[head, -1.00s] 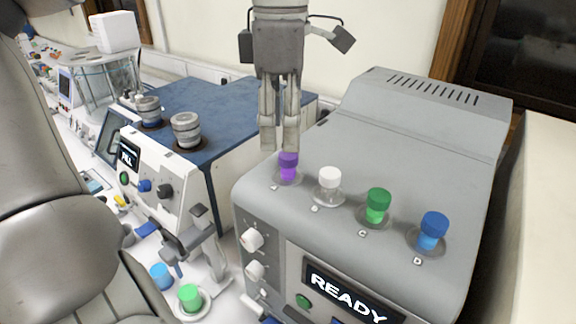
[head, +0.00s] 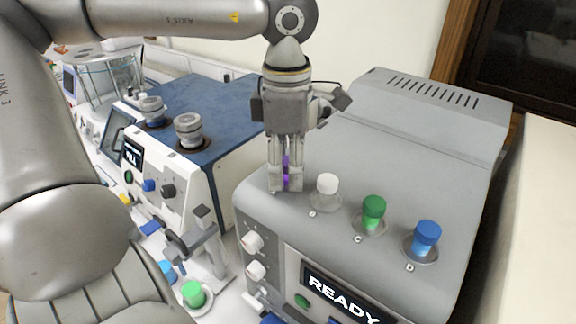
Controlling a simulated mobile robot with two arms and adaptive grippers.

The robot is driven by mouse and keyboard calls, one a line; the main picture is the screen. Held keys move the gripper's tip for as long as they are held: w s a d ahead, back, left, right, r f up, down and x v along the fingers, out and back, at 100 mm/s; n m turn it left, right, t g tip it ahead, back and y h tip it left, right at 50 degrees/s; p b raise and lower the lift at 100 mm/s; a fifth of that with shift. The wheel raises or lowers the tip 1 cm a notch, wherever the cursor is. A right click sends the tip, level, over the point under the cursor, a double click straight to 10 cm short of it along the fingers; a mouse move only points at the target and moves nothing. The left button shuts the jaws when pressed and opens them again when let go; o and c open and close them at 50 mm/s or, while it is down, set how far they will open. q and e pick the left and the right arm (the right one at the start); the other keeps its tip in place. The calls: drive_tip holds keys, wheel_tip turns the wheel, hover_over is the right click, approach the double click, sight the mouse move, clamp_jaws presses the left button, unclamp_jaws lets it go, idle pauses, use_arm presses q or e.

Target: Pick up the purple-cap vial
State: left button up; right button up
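The purple-cap vial (head: 286,181) stands in the leftmost slot on top of the grey READY machine. Only a narrow purple strip of it shows between the fingers of my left gripper (head: 286,186). The gripper points straight down, with its fingertips low beside the vial, near the machine top. The fingers hide most of the vial, so I cannot tell whether they press on it or stand apart from it. My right gripper is not in view.
White-cap (head: 327,190), green-cap (head: 373,213) and blue-cap (head: 426,237) vials stand in a row to the right on the grey machine (head: 420,150). A blue-topped machine (head: 215,110) with two metal knobs is to the left. A green-cap vial (head: 193,293) stands at the front left.

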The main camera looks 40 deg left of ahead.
use_arm(q)
drive_tip(key=c, duration=0.8)
